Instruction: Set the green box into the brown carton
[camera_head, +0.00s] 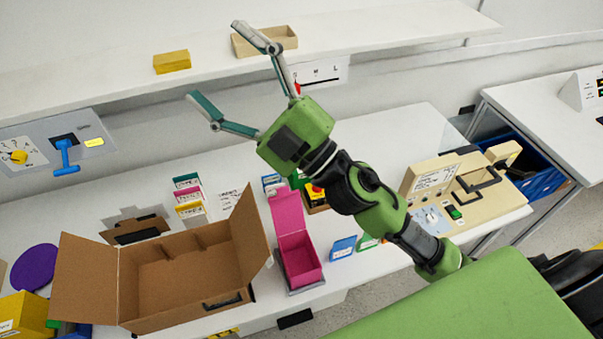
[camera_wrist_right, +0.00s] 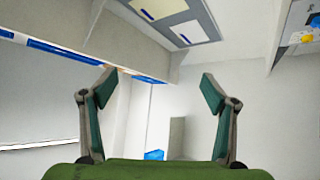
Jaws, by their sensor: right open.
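The brown carton (camera_head: 172,319) stands open on the white table at the lower left of the head view, flaps spread, and looks empty inside. A small green box (camera_head: 367,243) lies on the table beside a blue box, partly covered by my right arm. Another green patch (camera_head: 298,178) shows beside my arm; I cannot tell what it belongs to. My right gripper (camera_head: 216,62) is raised in front of the back shelf, well away from the carton and green box. In the right wrist view my gripper (camera_wrist_right: 157,83) is open and empty. My left gripper is not in view.
A pink open box (camera_head: 297,258) stands right of the carton. A blue box (camera_head: 342,247) lies near the front edge. Several small labelled boxes (camera_head: 188,196) stand behind the carton. A beige device (camera_head: 465,190) sits at the right. A purple disc (camera_head: 35,267) lies far left.

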